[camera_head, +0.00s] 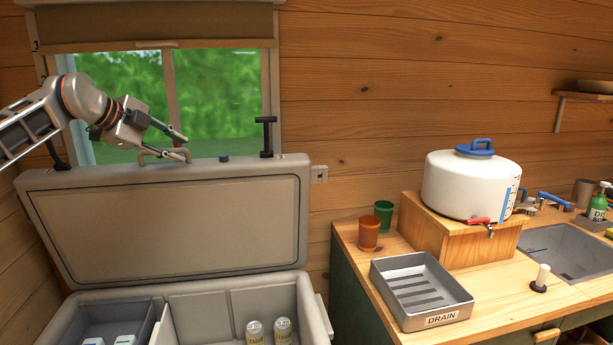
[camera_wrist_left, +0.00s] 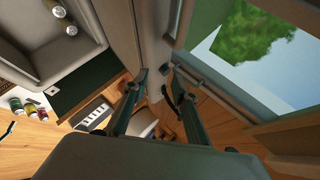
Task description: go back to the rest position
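My left gripper (camera_head: 183,147) comes in from the left in the head view, in front of the window. Its fingers are spread apart near the top edge of the raised cooler lid (camera_head: 170,222). In the left wrist view, the left gripper (camera_wrist_left: 158,76) shows two dark fingers with a gap between them, holding nothing that I can see. Whether a fingertip touches the lid is unclear. My right gripper is in neither view.
The open cooler (camera_head: 315,315) holds cans (camera_head: 254,333). To the right, the counter (camera_head: 350,243) bears two cups (camera_head: 369,232), a drain tray (camera_head: 461,316), a white water tank (camera_head: 465,190) on a wooden box (camera_head: 430,233), and a sink (camera_head: 570,250). The window (camera_head: 220,95) is behind the gripper.

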